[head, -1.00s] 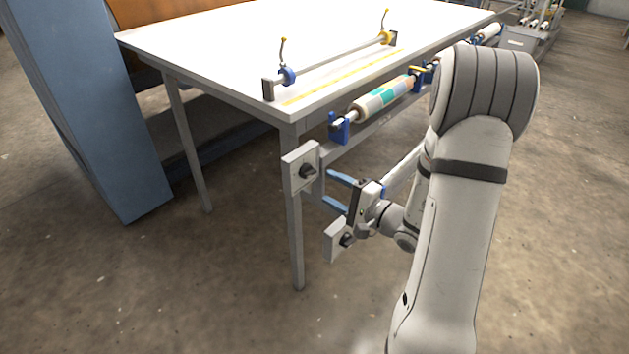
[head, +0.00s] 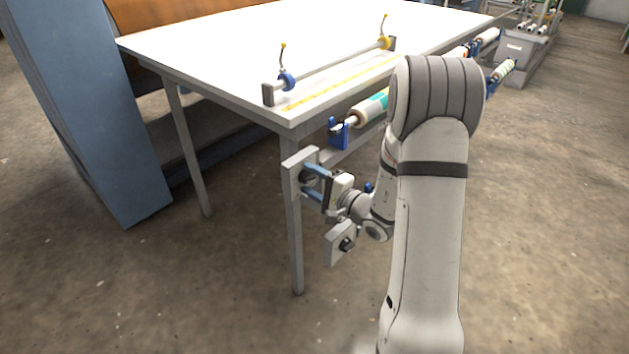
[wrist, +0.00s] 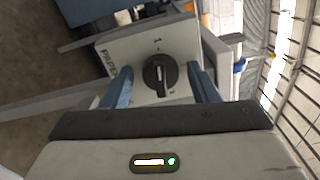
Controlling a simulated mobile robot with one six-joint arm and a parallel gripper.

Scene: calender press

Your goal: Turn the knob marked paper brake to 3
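The upper knob plate (head: 293,172) is a light grey plate at the table's near corner leg. In the wrist view the plate (wrist: 183,36) carries a black knob (wrist: 160,75) and lettering that starts "PAP", partly hidden. Some dial marks show near the knob, too small to read surely. My gripper (head: 307,180) is in front of this plate. Its two blue fingers (wrist: 162,86) are apart, one on each side of the knob, with visible gaps between finger and knob. In the head view the fingers partly cover the knob.
The white table (head: 200,50) carries a bar with blue and yellow collars (head: 335,64). A paper roll (head: 368,108) hangs along its side. Open floor lies in front.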

